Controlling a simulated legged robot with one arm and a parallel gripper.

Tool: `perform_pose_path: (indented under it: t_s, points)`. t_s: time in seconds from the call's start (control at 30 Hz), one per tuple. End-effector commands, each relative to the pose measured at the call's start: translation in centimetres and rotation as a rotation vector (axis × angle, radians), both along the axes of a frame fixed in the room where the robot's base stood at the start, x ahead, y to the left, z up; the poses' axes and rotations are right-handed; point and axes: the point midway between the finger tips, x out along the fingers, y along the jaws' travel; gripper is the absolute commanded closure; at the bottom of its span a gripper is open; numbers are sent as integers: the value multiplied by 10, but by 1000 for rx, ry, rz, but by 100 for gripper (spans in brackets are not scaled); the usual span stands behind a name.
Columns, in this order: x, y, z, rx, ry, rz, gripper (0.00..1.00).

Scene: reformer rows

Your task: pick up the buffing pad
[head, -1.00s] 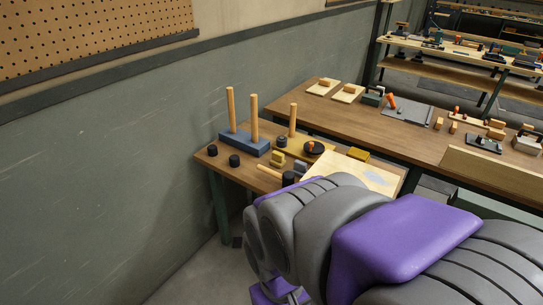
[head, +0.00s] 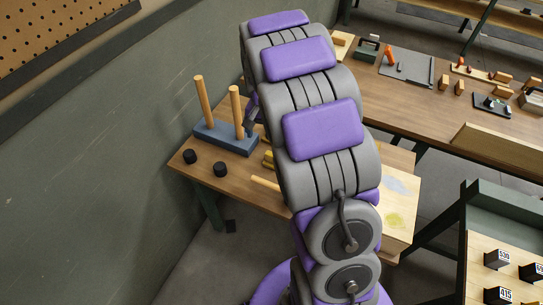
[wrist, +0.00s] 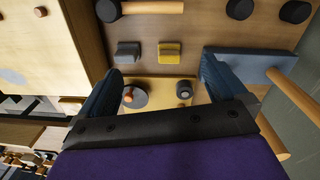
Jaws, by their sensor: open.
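A round grey disc with an orange knob (wrist: 135,95), which looks like the buffing pad, lies on a pale yellow board in the wrist view. A dark round piece (wrist: 183,90) with a lighter top sits to its right. My gripper (wrist: 160,70) is open and empty, with one blue finger on each side of these two pieces. The disc is nearer the left finger. I cannot tell the height of the fingers above the table. In the head view my arm hides the disc and most of the gripper.
A blue base with wooden pegs (head: 226,137) stands close beside the right finger. Black pucks (head: 220,169), a mallet (wrist: 108,10), a grey block (wrist: 128,52) and a yellow block (wrist: 169,52) lie nearby. A pale board (head: 400,184) is right of my arm.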

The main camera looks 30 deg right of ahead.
Motion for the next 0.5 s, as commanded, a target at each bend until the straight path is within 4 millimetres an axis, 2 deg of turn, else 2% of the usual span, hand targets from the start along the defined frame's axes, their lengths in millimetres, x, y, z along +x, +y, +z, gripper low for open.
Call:
perform_pose_path:
  t_s: [0.1, 0.23, 0.5]
  points:
    - [31, -23, -19, 4, -11, -69, 1]
    - [54, -39, -38, 9, -27, -127, 1]
    - [71, -49, -59, 15, -39, -179, 1]
